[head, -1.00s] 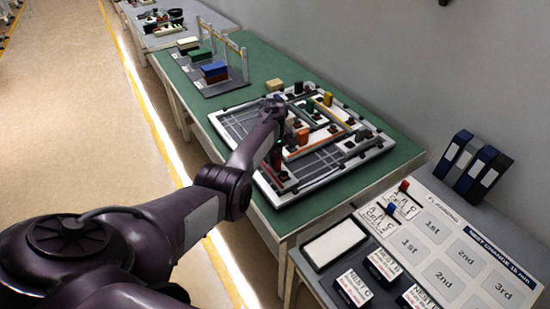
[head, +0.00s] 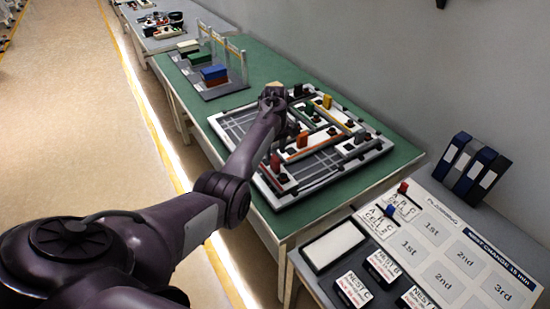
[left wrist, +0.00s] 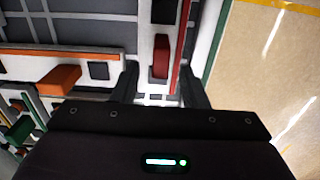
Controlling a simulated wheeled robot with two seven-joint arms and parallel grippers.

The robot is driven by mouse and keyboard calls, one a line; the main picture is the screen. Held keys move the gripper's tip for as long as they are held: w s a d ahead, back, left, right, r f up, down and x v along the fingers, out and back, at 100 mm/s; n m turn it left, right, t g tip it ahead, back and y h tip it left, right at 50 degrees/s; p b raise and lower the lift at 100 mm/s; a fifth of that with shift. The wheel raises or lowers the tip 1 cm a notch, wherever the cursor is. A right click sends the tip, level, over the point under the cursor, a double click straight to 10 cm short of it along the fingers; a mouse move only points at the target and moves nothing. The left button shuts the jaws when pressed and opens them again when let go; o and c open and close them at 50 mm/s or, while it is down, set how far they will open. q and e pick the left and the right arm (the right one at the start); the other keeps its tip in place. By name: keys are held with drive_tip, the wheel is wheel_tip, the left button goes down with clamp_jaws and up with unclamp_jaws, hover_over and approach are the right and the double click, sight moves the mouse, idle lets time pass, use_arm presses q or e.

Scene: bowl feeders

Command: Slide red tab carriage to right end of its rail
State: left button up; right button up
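The red tab (head: 276,162) stands upright on its carriage at the near-left part of the white-and-grey rail board (head: 217,124). It also shows in the left wrist view (left wrist: 161,56), on a white strip alongside a red strip. My left gripper (left wrist: 159,88) is open, with its two dark fingers apart and nothing between them. The red tab lies just beyond the fingertips, in line with the gap, and looks clear of them. In the head view my left arm hides the gripper's fingers. My right gripper is not in view.
An orange tab (head: 302,139), a yellow tab (head: 327,101) and a green tab (head: 309,108) stand on other rails of the board. The orange one (left wrist: 58,80) is left of my fingers in the wrist view. Green table (head: 400,151) surrounds the board.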

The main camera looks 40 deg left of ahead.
use_arm(q)
wheel_tip(320, 180, up, 3)
drive_tip(key=shift+f, duration=0.15)
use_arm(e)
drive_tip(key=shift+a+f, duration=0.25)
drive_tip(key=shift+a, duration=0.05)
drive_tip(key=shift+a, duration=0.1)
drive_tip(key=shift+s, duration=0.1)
